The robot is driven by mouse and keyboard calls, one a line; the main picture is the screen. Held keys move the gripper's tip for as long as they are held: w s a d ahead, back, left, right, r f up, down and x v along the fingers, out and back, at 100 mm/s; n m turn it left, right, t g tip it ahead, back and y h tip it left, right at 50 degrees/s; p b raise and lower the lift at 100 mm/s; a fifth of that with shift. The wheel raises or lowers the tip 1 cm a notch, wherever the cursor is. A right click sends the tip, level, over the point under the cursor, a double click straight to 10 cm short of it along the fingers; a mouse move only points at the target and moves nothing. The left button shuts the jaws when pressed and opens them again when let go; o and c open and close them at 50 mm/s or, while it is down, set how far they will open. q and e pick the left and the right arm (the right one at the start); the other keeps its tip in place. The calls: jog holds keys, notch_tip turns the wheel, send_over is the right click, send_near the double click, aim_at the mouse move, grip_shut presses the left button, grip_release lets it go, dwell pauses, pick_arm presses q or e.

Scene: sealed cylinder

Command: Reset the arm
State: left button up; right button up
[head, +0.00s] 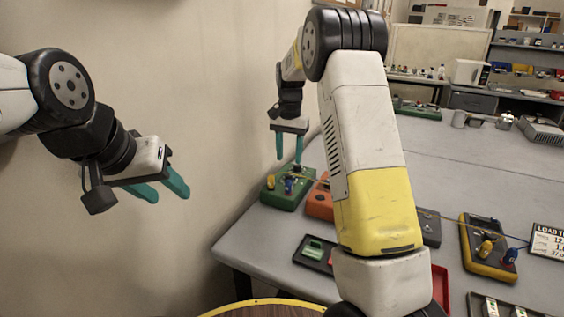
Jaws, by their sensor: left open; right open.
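My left gripper (161,190) has teal fingers and is open and empty. It is at the left, in front of the bare wall and away from the table. My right arm crosses the middle of the view and hides part of the table. My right gripper (289,147), also with teal fingers, is open and points down. It appears above or just behind a green block (284,198) with yellow and blue parts at the table's left end. I cannot tell the exact gap between them.
The grey table (475,150) bears an orange block (319,203), a yellow device (488,262) with a wire, a dark tray (312,254) and a sign (548,243). A round wooden top with a yellow rim (262,304) is at the bottom. The table's far middle is mostly clear.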

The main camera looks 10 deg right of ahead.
jog(key=shift+r, duration=0.65)
